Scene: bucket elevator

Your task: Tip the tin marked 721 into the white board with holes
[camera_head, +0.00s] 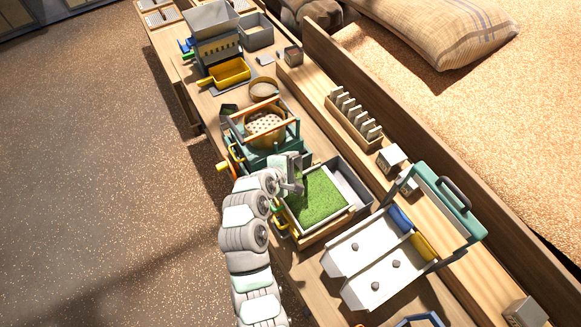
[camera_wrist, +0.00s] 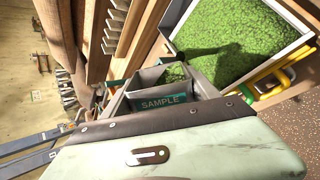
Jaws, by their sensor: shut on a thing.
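My gripper (camera_head: 291,184) is above the near-left edge of the tray of green grain. In the wrist view it is shut on a grey, open-topped tin (camera_wrist: 197,88) with a green label reading SAMPLE. Some green grain shows inside that tin. No number 721 can be read on it, and the lower part of the tin is hidden by the gripper. Two white sloping boards (camera_head: 352,246) lie side by side at the lower right, each with small dark round spots. I cannot tell whether the spots are holes or knobs.
The tray of green grain (camera_head: 318,197) also shows in the wrist view (camera_wrist: 232,40). A teal machine (camera_head: 270,158) with an orange-railed frame stands behind it. A teal-framed stand (camera_head: 455,203), small boxes (camera_head: 391,157) and a slotted wooden rack (camera_head: 352,122) are to the right.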

